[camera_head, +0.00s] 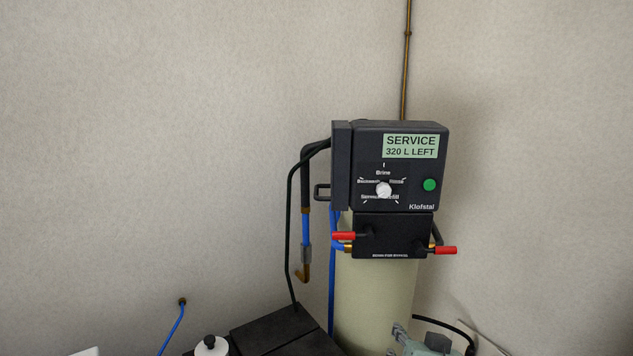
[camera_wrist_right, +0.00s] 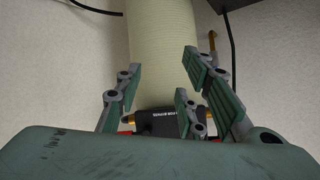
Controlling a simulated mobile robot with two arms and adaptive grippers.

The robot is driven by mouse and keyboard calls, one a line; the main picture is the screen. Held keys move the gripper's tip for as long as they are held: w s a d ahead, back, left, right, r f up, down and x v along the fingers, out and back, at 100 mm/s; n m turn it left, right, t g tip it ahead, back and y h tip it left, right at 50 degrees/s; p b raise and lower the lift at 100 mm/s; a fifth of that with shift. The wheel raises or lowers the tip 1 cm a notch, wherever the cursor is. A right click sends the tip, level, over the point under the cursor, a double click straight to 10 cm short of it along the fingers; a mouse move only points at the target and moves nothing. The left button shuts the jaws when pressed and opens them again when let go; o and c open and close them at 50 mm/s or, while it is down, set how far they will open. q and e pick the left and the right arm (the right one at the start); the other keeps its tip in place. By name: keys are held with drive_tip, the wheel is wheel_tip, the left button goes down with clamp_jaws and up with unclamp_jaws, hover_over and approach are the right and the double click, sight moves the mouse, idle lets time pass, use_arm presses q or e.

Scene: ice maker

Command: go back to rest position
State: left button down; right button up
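My right gripper (camera_wrist_right: 163,85) is open in the right wrist view, its green-padded fingers spread with nothing between them. Beyond the fingers is the cream cylindrical tank (camera_wrist_right: 163,35), with the black bypass block (camera_wrist_right: 158,122) showing low between them. My left gripper is not in view.
The black control head (camera_head: 392,165) reads "SERVICE 320 L LEFT" and sits on the tank (camera_head: 375,300). Red levers (camera_head: 445,250) stick out at its sides. Hoses and a pipe (camera_head: 305,230) hang left. A black box (camera_head: 275,328) stands lower left.

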drive_tip(key=s+d+f+n+g, duration=0.1)
drive_tip(key=s+f+n+g, duration=0.15)
drive_tip(key=s+f, duration=0.55)
drive_tip(key=s+d+f+n+g, duration=0.1)
drive_tip(key=s+f+g, duration=0.25)
drive_tip(key=s, duration=0.85)
drive_tip(key=s+f+n+g, duration=0.2)
drive_tip(key=s+f, duration=0.4)
drive_tip(key=s, duration=0.4)
wheel_tip(320, 180, down, 34)
drive_tip(key=s+f+g+b, duration=0.1)
drive_tip(key=s+g+b, duration=0.1)
drive_tip(key=b, duration=0.6)
drive_tip(key=s+d+f+b, duration=0.1)
drive_tip(key=s+f+b, duration=0.2)
drive_tip(key=s+f, duration=0.5)
drive_tip(key=s+d+f+b, duration=0.2)
drive_tip(key=s+f, duration=0.6)
drive_tip(key=f, duration=0.6)
drive_tip(key=shift+s+d+f+g+b, duration=0.15)
drive_tip(key=shift+s+g+b, duration=0.2)
drive_tip(key=shift+b, duration=0.4)
drive_tip(key=shift+w, duration=0.15)
